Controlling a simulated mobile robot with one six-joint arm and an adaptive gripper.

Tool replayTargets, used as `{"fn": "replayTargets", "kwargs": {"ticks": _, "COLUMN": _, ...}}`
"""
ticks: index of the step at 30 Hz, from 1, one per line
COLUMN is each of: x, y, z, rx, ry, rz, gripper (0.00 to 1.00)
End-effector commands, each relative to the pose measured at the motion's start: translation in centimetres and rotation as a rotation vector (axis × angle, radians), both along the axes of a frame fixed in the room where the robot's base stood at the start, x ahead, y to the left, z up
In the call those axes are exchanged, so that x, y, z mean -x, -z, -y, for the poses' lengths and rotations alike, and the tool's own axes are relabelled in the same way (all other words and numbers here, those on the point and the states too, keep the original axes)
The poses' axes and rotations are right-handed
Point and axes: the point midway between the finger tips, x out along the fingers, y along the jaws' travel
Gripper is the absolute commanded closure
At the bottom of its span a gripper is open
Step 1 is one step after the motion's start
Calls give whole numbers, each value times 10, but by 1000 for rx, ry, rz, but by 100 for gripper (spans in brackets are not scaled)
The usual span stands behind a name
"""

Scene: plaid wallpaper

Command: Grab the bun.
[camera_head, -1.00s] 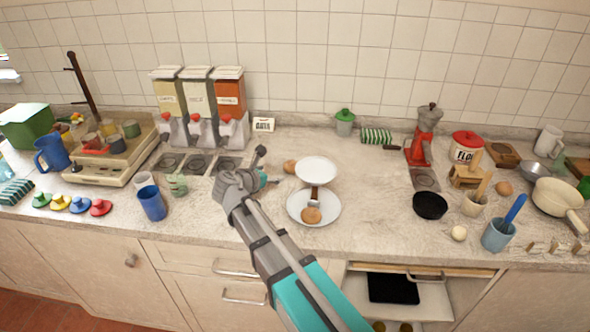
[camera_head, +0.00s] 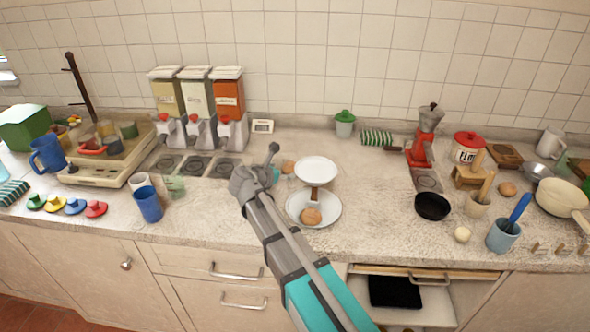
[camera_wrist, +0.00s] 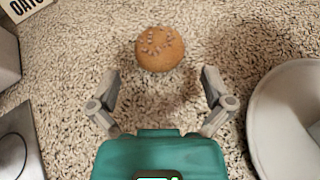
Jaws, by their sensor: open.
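In the head view the bun (camera_head: 288,166) shows only partly, beside the end of my arm. My gripper (camera_wrist: 161,80) is open and empty in the wrist view. Its two fingers point toward the bun, one to each side, with a gap of bare counter between the fingertips and the bun. In the head view my gripper (camera_head: 274,177) is mostly hidden by my wrist.
A white dish (camera_head: 317,168) stands close to the right of the bun. In front of it a white plate (camera_head: 330,212) holds a round brown item (camera_head: 311,216). Dispensers (camera_head: 198,105) stand at the back left. A small label card (camera_head: 262,126) is behind.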

Motion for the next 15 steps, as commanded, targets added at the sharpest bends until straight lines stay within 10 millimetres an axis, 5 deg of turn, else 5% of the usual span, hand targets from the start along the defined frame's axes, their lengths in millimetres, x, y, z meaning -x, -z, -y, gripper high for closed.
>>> {"fn": "replayTargets", "kwargs": {"ticks": 15, "x": -37, "y": 20, "z": 21, "rx": -1, "ry": -1, "rz": 1, "gripper": 0}}
